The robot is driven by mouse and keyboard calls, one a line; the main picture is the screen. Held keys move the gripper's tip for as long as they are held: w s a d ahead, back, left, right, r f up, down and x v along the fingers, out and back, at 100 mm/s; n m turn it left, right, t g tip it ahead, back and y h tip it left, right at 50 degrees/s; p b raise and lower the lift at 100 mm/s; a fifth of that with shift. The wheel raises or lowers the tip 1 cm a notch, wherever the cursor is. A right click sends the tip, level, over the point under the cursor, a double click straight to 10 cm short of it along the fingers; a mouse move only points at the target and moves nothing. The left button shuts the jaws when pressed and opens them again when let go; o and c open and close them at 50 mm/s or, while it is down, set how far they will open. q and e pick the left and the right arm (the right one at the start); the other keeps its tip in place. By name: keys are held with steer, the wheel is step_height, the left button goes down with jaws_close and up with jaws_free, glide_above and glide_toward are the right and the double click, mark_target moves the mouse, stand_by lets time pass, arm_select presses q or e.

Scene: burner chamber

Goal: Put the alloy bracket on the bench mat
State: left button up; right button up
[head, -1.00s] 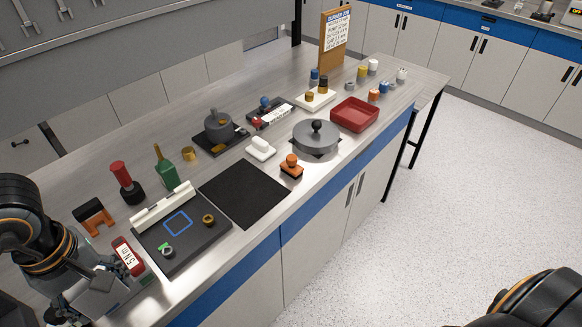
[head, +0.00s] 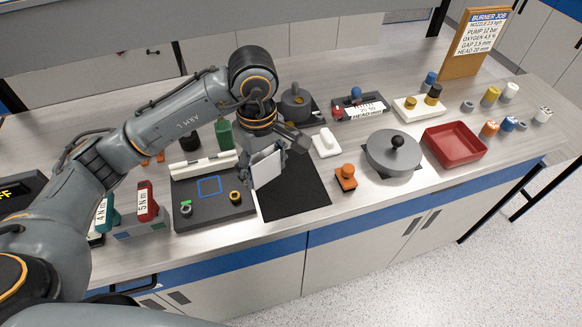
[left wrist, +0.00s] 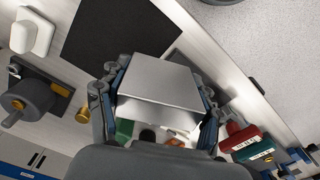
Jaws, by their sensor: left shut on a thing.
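The alloy bracket (head: 265,168) is a silvery, bent metal plate held in my left gripper (head: 263,160). In the left wrist view the bracket (left wrist: 160,85) fills the space between the two fingers. It hangs in front of the left part of the black bench mat (head: 298,198) and appears raised above the bench. The gripper hides part of the mat's far left side. The mat's bare surface also shows at the top of the left wrist view (left wrist: 120,38). My right gripper is out of view.
Left of the mat is a dark grey board (head: 185,216) with a blue square outline and small rings. An orange-handled block (head: 346,178), a white block (head: 326,143), a grey lidded disc (head: 393,160) and a red tray (head: 455,146) stand to the right. Red (head: 147,203) and teal tools stand at left.

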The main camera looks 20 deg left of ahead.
mark_target(287, 180)
arm_select(q)
steer(key=w+f+p, duration=0.1)
steer(key=w+f, duration=0.1)
steer(key=w+d+f, duration=0.1)
steer(key=w+f, duration=0.1)
steer(key=w, duration=0.1)
steer(key=w+d+f+p, duration=0.1)
steer(key=w+f, duration=0.1)
steer(key=shift+w+p, duration=0.2)
steer(key=shift+p, duration=0.1)
steer(key=shift+w+f, duration=0.35)
steer(key=shift+f, duration=0.1)
steer(key=shift+w+d+f+p, duration=0.1)
steer(key=shift+f+p, duration=0.25)
steer(key=shift+p, duration=0.2)
step_height(287, 180, down, 2)
steer(key=shift+f+p, duration=0.15)
steer(key=shift+p, duration=0.55)
steer(key=shift+f, duration=0.2)
steer(key=shift+f, duration=0.1)
